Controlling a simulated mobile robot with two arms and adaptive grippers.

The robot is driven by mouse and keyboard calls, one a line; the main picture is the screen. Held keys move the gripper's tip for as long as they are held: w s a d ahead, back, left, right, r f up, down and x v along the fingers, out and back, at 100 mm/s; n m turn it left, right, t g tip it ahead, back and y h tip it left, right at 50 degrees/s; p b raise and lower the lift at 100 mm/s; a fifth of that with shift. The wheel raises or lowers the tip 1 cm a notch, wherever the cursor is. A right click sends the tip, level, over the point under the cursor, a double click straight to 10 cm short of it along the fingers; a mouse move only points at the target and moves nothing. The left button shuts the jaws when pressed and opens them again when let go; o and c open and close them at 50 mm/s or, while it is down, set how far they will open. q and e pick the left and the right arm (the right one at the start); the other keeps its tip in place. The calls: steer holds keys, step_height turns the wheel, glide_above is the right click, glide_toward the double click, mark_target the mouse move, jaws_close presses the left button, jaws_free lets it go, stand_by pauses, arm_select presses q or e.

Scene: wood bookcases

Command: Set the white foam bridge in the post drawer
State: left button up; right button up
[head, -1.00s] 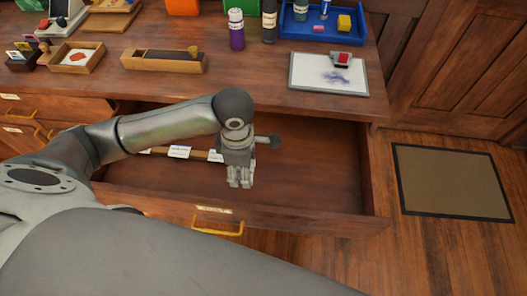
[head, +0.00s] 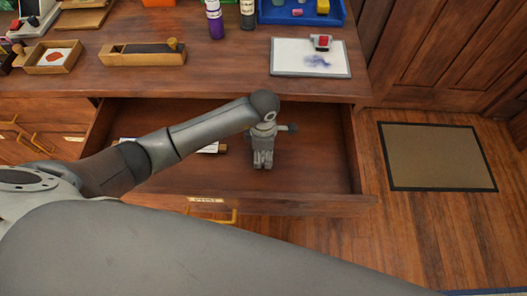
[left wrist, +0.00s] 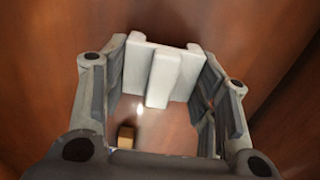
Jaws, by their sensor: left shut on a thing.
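My left gripper (head: 263,160) is over the open post drawer (head: 310,172), inside its outline, with fingers pointing down. The drawer front carries a small label and a yellow handle. In the left wrist view, the left gripper (left wrist: 164,82) is shut on the white foam bridge (left wrist: 163,75), a pale block with raised ribs between the fingertips. In the head view the bridge is hidden by the gripper. I cannot tell whether it touches the drawer floor. My right gripper is not in view.
A wooden strip with white labels (head: 209,148) lies in the drawer's left part, partly behind my arm. On the desktop are a long wooden box (head: 145,57), a white pad (head: 312,62), a blue tray (head: 275,17) and bottles. The drawer's right part is clear.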

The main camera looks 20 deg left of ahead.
arm_select(q)
steer(key=shift+f, duration=0.5)
steer(key=shift+f, duration=0.1)
steer(key=o, duration=0.7)
step_height(320, 180, up, 12)
steer(key=shift+r+b, duration=0.15)
steer(key=shift+b, duration=0.15)
